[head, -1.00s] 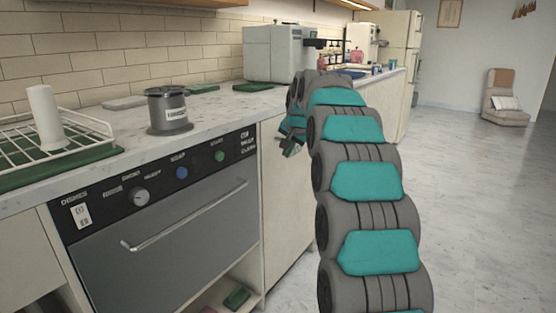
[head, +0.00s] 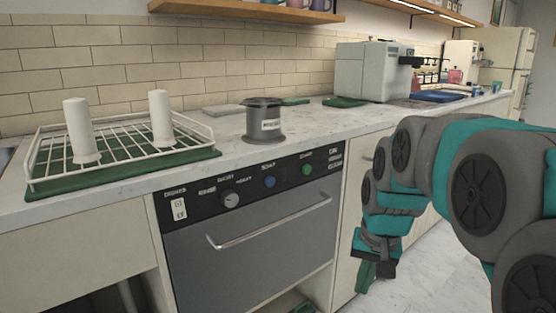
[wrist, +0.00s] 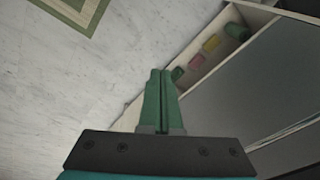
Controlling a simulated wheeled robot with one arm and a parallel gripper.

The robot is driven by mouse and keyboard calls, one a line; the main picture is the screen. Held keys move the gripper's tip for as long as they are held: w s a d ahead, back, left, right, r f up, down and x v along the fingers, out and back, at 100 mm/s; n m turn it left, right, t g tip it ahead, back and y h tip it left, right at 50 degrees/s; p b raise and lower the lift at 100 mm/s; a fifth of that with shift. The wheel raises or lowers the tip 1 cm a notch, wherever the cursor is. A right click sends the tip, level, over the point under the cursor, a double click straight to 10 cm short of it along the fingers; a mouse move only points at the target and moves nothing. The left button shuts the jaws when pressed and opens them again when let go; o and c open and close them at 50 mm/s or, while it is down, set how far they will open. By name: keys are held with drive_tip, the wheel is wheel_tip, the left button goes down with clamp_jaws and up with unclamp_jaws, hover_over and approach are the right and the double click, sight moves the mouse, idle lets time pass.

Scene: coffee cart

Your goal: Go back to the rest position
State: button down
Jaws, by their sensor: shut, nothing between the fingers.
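My gripper (head: 366,274) hangs at the end of my folded teal and grey arm, pointing down, below counter height and to the right of the dishwasher (head: 250,240). In the wrist view its two green fingers (wrist: 160,72) are pressed together with nothing between them. Below the fingers lie the pale floor and the edge of an open low shelf. Nothing is seen touching the gripper.
The marble counter (head: 320,130) holds a drying rack (head: 35,160) with two white cylinders, a grey labelled container (head: 264,122) and a grey machine (head: 365,72). A low shelf (wrist: 150,100) holds small coloured items. Floor (wrist: 60,90) is clear.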

drive_tip(key=s+f+n+g, duration=0.1)
drive_tip(key=s+f, duration=0.3)
drive_tip(key=s, duration=0.8)
drive_tip(key=s+a+f+n+g, duration=0.1)
drive_tip(key=s+f, duration=0.4)
drive_tip(key=s, duration=0.7)
drive_tip(key=shift+s+a+n+g, duration=0.3)
drive_tip(key=shift+s+n+g, duration=0.05)
drive_tip(key=shift+n+g, duration=0.4)
drive_tip(key=shift+f, duration=0.1)
